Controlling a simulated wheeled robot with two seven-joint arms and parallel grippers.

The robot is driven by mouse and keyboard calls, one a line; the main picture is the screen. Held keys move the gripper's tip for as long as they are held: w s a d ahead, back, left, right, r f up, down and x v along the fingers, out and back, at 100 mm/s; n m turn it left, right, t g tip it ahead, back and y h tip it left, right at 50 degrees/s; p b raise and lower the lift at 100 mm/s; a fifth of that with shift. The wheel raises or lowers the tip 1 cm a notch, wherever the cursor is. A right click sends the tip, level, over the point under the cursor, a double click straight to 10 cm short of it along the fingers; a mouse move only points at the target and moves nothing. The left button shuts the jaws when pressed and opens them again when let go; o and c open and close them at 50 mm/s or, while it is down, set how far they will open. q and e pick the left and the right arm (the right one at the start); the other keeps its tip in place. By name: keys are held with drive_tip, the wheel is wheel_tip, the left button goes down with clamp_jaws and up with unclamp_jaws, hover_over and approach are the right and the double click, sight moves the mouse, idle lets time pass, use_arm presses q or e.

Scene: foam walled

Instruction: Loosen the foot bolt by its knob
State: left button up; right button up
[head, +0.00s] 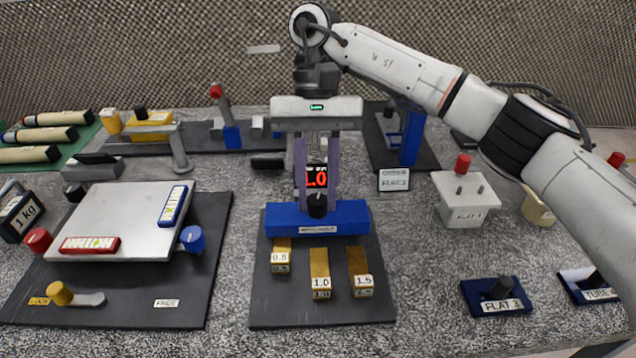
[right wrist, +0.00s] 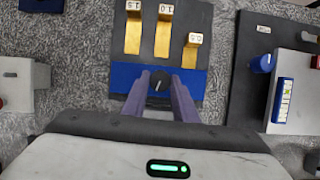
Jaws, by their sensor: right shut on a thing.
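A black knob (head: 317,204) stands on the blue block (head: 345,218) of the middle station, and it also shows in the right wrist view (right wrist: 159,84). My right gripper (head: 317,202) points down with its purple fingers on either side of this knob, shut on it. The fingers hide part of the knob's sides. No bolt shaft shows below the knob, and I cannot tell how far it is turned. My left gripper is not in view.
Brass gauge blocks (head: 320,262) marked 0.5, 1.0 and 1.5 lie in front of the blue block on a dark base plate (head: 285,312). A levelling table (head: 125,215) stands left. A white FLAT 1 block (head: 465,200) and FLAT 3 holder (head: 497,296) stand right.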

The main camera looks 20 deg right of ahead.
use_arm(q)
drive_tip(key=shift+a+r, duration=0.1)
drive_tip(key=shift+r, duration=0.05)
use_arm(e)
drive_tip(key=shift+r+n, duration=0.1)
drive_tip(key=shift+n, duration=0.2)
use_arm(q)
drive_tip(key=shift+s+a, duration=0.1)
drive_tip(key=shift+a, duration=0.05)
use_arm(e)
drive_tip(key=o, duration=1)
drive_tip(key=shift+o, duration=0.2)
use_arm(q)
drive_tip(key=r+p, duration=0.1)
drive_tip(key=p, duration=0.1)
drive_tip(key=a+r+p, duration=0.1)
drive_tip(key=p, duration=0.1)
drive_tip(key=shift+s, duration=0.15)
use_arm(e)
drive_tip(key=a+v, duration=0.1)
drive_tip(key=v, duration=0.9)
drive_tip(key=shift+d, duration=0.35)
drive_tip(key=shift+w+r, duration=0.1)
